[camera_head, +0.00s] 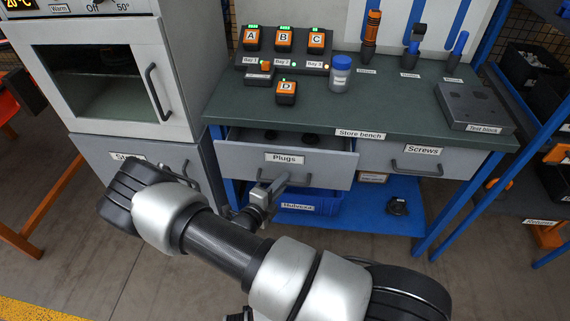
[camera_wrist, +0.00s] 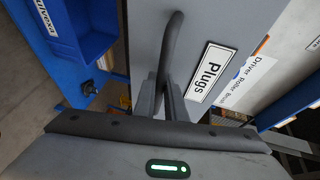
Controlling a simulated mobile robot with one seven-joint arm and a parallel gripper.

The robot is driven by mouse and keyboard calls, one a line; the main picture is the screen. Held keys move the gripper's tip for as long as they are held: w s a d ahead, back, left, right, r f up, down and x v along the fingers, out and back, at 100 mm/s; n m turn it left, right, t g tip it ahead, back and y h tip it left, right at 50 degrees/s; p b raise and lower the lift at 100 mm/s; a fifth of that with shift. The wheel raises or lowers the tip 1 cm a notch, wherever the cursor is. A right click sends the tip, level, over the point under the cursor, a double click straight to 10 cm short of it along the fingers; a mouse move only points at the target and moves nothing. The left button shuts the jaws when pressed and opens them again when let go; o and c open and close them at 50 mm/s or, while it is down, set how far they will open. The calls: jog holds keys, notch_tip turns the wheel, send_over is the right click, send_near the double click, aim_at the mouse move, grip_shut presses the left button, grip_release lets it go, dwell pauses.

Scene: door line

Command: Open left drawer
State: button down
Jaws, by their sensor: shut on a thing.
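The left drawer (camera_head: 330,163), labelled "Plugs", is pulled partly out from under the store bench in the head view, and a few dark things show inside it. In the wrist view its grey front (camera_wrist: 196,35) carries a dark bar handle (camera_wrist: 168,60). My gripper (camera_wrist: 164,98) is shut on this handle, with one finger on each side of the bar.
The "Screws" drawer (camera_head: 405,164) at the right is shut. A blue bin (camera_head: 310,203) stands on the blue shelf below. A cabinet (camera_head: 120,80) with a glass door stands at the left. Several orange lettered blocks and a blue-lidded jar (camera_head: 340,75) are on the bench top (camera_head: 400,105).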

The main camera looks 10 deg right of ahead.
jog(key=s+a, duration=0.2)
jog(key=s, duration=0.5)
jog(key=s+a+p, duration=0.1)
jog(key=s+a, duration=0.1)
jog(key=s, duration=0.4)
jog(key=shift+s+a, duration=0.25)
jog(key=shift+s, duration=0.1)
jog(key=c, duration=1.8)
grip_release()
jog(key=v, duration=1.7)
jog(key=shift+s+a, duration=0.15)
jog(key=shift+s, duration=0.05)
